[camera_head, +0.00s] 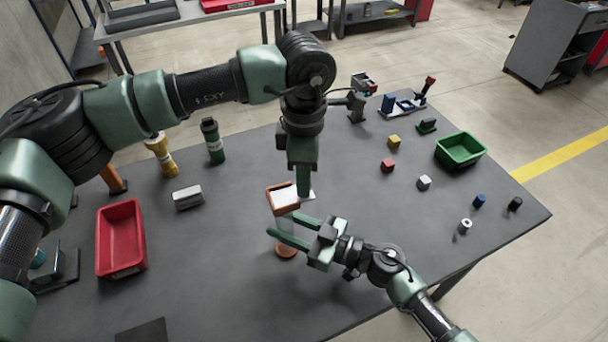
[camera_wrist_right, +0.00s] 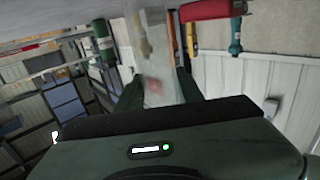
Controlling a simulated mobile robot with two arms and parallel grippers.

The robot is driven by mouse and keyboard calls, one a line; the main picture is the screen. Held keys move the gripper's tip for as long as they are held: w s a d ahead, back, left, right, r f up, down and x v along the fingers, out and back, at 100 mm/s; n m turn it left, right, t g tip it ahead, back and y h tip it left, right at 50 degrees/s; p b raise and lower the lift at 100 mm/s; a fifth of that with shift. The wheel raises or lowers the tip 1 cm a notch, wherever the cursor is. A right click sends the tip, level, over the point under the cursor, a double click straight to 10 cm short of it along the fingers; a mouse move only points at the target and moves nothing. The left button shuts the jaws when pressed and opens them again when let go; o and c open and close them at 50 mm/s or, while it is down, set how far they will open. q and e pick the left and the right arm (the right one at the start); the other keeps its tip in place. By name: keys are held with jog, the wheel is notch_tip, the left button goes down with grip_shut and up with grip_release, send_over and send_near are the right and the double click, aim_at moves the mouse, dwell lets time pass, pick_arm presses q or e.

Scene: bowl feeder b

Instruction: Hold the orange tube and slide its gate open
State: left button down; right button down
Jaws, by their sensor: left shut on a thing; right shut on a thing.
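The orange tube has an orange rim (camera_head: 270,199) around a pale top and an orange foot (camera_head: 287,252); its middle is pale. It stands upright near the table's centre. My right gripper (camera_head: 287,229) comes from the lower right, its fingers around the middle, shut on the tube. The right wrist view shows the clear tube body (camera_wrist_right: 155,55) between the fingers. My left gripper (camera_head: 304,190) points down at the rim's right side, shut on the white gate plate (camera_head: 311,195), which juts out to the right. The fingers hide part of the gate.
A red bin (camera_head: 121,238) is at left and a green bin (camera_head: 460,151) at right on the grey table (camera_head: 225,290). Several small cubes and cylinders lie right of the tube. A grey-white block (camera_head: 187,198) and a green bottle (camera_head: 212,140) stand to its left.

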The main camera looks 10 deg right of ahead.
dwell(0.9)
pick_arm(q)
jog(key=d, duration=0.2)
jog(key=w+d, duration=0.1)
jog(key=d, duration=0.1)
jog(key=shift+w+d, duration=0.1)
jog(key=shift+d, duration=0.1)
pick_arm(e)
jog(key=shift+s, duration=0.1)
pick_arm(q)
jog(key=c, duration=1.5)
grip_release()
jog(key=shift+a, duration=0.1)
pick_arm(e)
jog(key=shift+a, duration=0.1)
pick_arm(q)
jog(key=o, duration=0.4)
jog(key=shift+c, duration=0.2)
jog(key=shift+r, duration=0.1)
notch_tip(320, 180, up, 12)
